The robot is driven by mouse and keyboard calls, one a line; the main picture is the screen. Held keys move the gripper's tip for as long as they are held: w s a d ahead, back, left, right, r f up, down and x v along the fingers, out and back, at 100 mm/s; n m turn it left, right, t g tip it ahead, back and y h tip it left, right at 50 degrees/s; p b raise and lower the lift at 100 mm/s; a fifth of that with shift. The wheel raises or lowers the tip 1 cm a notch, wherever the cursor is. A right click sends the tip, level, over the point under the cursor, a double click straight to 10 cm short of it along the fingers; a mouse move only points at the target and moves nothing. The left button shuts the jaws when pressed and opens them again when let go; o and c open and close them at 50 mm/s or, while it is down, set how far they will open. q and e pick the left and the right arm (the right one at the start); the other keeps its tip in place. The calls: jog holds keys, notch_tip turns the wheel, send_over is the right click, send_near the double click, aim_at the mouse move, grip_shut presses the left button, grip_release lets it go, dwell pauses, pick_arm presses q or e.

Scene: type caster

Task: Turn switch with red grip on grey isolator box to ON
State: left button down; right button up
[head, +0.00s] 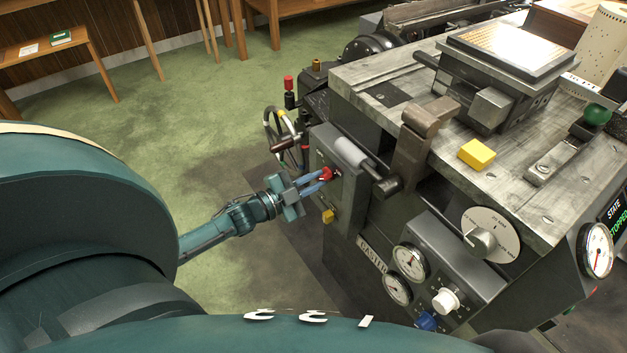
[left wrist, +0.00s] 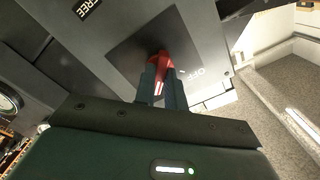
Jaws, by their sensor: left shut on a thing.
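The grey isolator box (head: 345,185) is fixed to the left side of the caster machine. Its red grip (head: 327,174) sticks out towards my left gripper (head: 313,184). The left gripper is shut on the red grip, with one finger on each side of it. In the left wrist view the red grip (left wrist: 165,62) stands between the fingertips, in front of a dark square plate (left wrist: 130,50). The word OFF shows to the right of the grip there. An ON mark cannot be made out. My right gripper is not in view.
A grey cylinder and brown lever (head: 425,130) stand close beside the box. Dials (head: 409,262) are at lower right. Green floor is clear to the left.

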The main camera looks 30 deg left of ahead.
pick_arm(q)
jog(key=c, duration=1.5)
grip_release()
jog(key=shift+o, duration=0.2)
jog(key=p+v, duration=0.1)
jog(key=v, duration=1.2)
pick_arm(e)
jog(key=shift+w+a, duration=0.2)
pick_arm(q)
jog(key=shift+s, duration=0.1)
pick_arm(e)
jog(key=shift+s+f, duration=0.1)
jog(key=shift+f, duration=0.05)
